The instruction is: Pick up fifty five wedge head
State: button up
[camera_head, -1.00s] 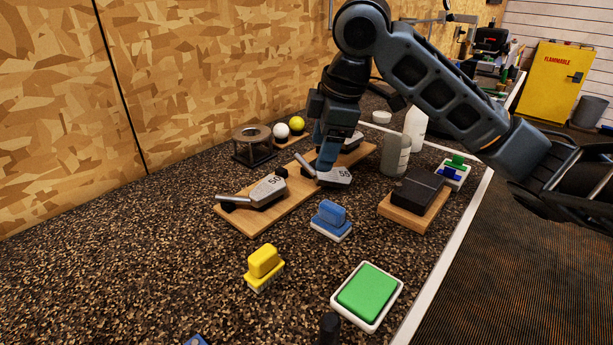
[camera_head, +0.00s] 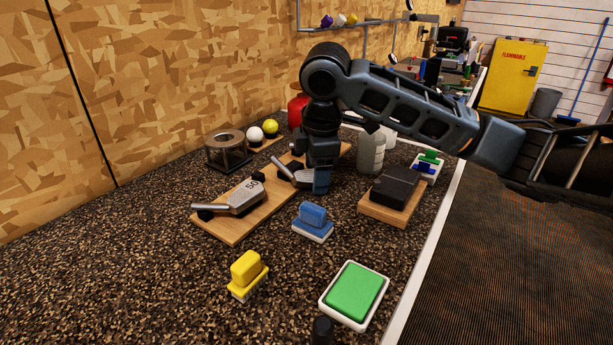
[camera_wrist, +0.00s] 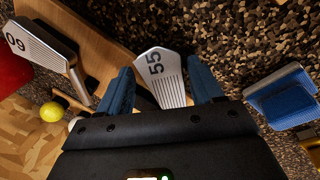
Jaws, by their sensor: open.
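The 55 wedge head (camera_wrist: 166,92) is silver with grooves and a dark "55" on its face. In the wrist view it lies between the two blue fingers of my gripper (camera_wrist: 160,70), which are open on either side of it. In the head view my gripper (camera_head: 321,186) is down at the wooden board (camera_head: 237,229), and its fingers hide much of the 55 head (camera_head: 304,178). Whether the fingers touch the head cannot be told. The 50 wedge head (camera_head: 243,197) lies on the board's near end. The 60 wedge head (camera_wrist: 40,45) shows at left in the wrist view.
A blue block on a white base (camera_head: 313,223) stands close in front of my gripper. A dark block on a wooden base (camera_head: 393,192) and a grey bottle (camera_head: 370,155) are to the right. A round metal stand (camera_head: 227,152) is behind left. The left foreground counter is clear.

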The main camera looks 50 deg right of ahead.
jog(key=shift+c, duration=0.5)
jog(key=c, duration=0.8)
